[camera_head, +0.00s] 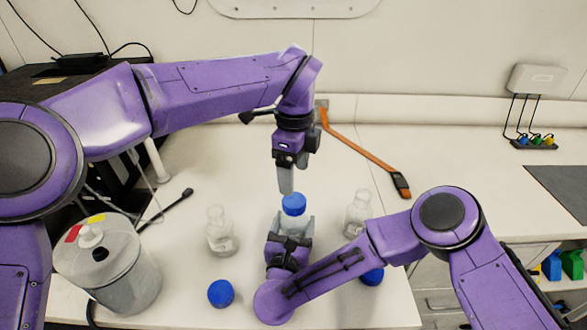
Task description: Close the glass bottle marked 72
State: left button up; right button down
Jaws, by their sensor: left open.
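A clear glass bottle (295,224) stands upright in the middle of the bench, with a blue cap (293,204) at its top. Whether the cap is fully seated cannot be told. My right gripper (290,228) is shut around the bottle's body from the near side and hides its lower part. My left gripper (287,184) is open just above and behind the cap, pointing down, with nothing held. Two uncapped glass bottles stand to the left (220,235) and right (357,214). No marking is readable, so I cannot tell which bottle is 72.
Loose blue caps lie at the front left (220,293) and right (372,276), the latter partly behind my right arm. A large lidded container (108,265) stands at the left. An orange-handled tool (365,153) lies behind.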

aim_at(294, 200)
pick_arm(q)
jog(key=shift+f, duration=0.1)
notch_tip(294, 200, down, 8)
jog(key=shift+r, duration=0.1)
dwell(0.4)
